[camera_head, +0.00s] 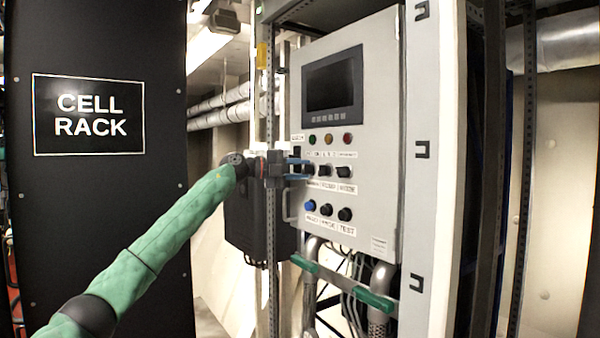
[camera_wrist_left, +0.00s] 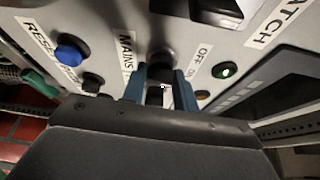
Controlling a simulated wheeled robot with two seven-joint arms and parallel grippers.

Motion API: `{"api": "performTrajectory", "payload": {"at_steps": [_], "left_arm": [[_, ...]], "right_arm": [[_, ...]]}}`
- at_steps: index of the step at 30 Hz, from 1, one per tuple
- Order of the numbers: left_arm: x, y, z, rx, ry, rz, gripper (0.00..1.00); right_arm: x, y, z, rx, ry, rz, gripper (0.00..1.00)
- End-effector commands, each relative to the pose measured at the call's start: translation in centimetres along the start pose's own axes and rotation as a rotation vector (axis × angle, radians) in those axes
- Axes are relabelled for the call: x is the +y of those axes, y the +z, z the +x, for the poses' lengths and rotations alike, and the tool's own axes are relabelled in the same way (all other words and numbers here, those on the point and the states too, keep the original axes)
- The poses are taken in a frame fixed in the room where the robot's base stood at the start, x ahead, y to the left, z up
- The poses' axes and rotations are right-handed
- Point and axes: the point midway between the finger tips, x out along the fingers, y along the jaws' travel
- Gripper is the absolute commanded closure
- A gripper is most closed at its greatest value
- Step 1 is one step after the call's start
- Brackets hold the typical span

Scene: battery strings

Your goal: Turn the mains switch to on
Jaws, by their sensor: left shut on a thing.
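The mains switch (camera_wrist_left: 159,68) is a black rotary knob on the grey control panel (camera_head: 378,100), with a MAINS label (camera_wrist_left: 127,55) on one side and OFF and ON marks (camera_wrist_left: 197,65) on the other. My left gripper (camera_head: 303,168) reaches the panel from the left. In the left wrist view its two blue fingers (camera_wrist_left: 160,82) stand on either side of the knob and are shut on it. The fingers hide part of the knob, and its exact pointing direction is hard to tell. My right gripper is in neither view.
More black knobs (camera_head: 344,172) sit to the right in the same row. A blue button (camera_head: 310,205) is below. Green, amber and red lamps (camera_head: 329,138) and a dark screen (camera_head: 334,82) are above; the green lamp (camera_wrist_left: 225,70) is lit. A black cell rack (camera_head: 90,210) stands left.

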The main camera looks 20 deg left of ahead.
Motion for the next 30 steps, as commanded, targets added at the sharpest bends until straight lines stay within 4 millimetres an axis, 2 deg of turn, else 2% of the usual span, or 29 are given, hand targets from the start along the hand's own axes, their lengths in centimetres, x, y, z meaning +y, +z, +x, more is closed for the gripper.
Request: {"api": "performTrajectory", "payload": {"at_steps": [13, 18, 22, 30], "left_arm": [[0.0, -0.1, 0.1, 0.002, 0.16, 0.378, 0.94], [0.0, -0.1, 0.1, 0.001, 0.208, 0.496, 0.94], [-0.1, -0.2, 0.1, 0.002, 0.236, 0.564, 0.94], [-0.1, -0.2, 0.2, 0.002, 0.271, 0.647, 0.94]], "right_arm": [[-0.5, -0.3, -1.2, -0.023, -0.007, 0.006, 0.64], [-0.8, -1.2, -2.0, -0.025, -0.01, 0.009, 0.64], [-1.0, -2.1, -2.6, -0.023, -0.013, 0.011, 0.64], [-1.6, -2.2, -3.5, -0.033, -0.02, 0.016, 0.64]]}}
